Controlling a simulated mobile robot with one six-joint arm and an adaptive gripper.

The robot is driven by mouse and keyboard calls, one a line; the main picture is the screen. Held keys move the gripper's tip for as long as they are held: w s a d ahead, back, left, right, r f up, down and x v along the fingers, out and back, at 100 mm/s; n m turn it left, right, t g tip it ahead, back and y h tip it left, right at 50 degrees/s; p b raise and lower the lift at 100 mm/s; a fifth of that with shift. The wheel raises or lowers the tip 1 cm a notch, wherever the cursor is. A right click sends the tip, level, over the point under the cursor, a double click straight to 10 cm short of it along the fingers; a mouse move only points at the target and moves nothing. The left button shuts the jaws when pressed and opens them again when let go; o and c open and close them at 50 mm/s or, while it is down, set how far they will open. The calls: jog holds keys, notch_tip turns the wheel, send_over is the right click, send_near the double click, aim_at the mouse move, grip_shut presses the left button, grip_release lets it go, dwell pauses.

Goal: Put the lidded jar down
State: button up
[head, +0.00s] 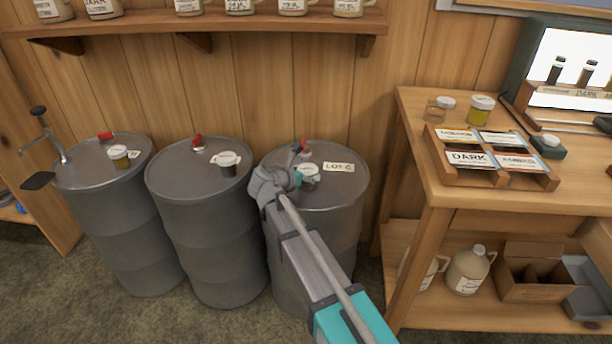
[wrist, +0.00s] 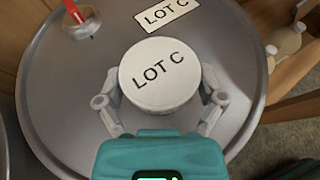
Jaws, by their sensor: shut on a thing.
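The lidded jar (wrist: 160,75) has a round white lid marked LOT C. In the wrist view its lid sits between the two fingers of my gripper (wrist: 163,105), which is shut on it. In the head view the jar (head: 309,172) is dark with a pale lid, beside my gripper (head: 298,178) over the right-hand drum. The right-hand drum (head: 346,184) is grey with a LOT C label on its top. The lid hides the jar's base in the wrist view, so I cannot tell whether it touches the drum.
Two more grey drums stand to the left, the middle one with a jar (head: 228,163) and the far one with a jar (head: 120,156). A red-capped bung (wrist: 78,17) sits on the right-hand drum's top. A wooden bench (head: 423,110) stands right. A shelf (head: 215,22) hangs above.

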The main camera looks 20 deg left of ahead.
jog(key=shift+f, duration=0.15)
jog(key=o, duration=1)
jog(key=shift+r, duration=0.3)
jog(key=p+v, duration=0.4)
jog(key=v, duration=0.8)
jog(key=shift+p, duration=0.3)
jog(key=shift+f, duration=0.15)
